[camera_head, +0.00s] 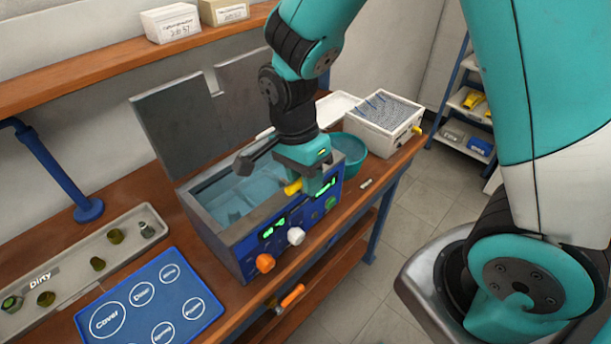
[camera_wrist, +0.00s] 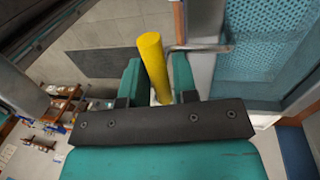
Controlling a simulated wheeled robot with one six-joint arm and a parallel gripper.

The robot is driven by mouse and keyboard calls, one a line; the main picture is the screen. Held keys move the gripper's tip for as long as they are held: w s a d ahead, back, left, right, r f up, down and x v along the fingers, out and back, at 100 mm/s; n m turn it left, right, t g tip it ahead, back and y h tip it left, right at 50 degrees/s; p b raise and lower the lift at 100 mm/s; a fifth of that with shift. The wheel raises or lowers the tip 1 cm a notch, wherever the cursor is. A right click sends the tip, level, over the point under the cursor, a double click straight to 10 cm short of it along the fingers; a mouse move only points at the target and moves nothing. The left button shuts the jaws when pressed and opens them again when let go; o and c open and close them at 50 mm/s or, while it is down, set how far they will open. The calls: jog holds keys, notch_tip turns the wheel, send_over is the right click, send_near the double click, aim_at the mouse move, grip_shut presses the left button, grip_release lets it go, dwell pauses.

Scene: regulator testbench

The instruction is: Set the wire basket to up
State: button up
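The wire basket shows as a mesh panel at the upper right of the wrist view (camera_wrist: 265,45). In the head view it sits in the bath of the blue and grey cleaner (camera_head: 250,237), mostly hidden by water and my arm. Its yellow handle (camera_head: 293,187) sticks out over the cleaner's front, and a thin metal rod joins it to the basket side in the wrist view. My gripper (camera_wrist: 157,82) has one finger on each side of the yellow handle (camera_wrist: 152,62). A narrow gap shows beside the handle, so the fingers look open around it.
The cleaner's grey lid (camera_head: 190,120) stands open behind. A teal bowl (camera_head: 350,155) and a white box with mesh (camera_head: 385,118) are at the right. A tray marked Dirty (camera_head: 75,265) and a blue mat (camera_head: 150,300) lie at the left. The cleaner's front has orange and white knobs.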

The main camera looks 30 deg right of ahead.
grip_shut()
notch_tip(320, 180, up, 7)
jog(key=p, duration=0.5)
jog(key=shift+p, duration=0.35)
grip_release()
jog(key=w+r+b, duration=0.3)
jog(key=r, duration=1.4)
jog(key=shift+w+a, duration=0.15)
jog(key=shift+a, duration=0.3)
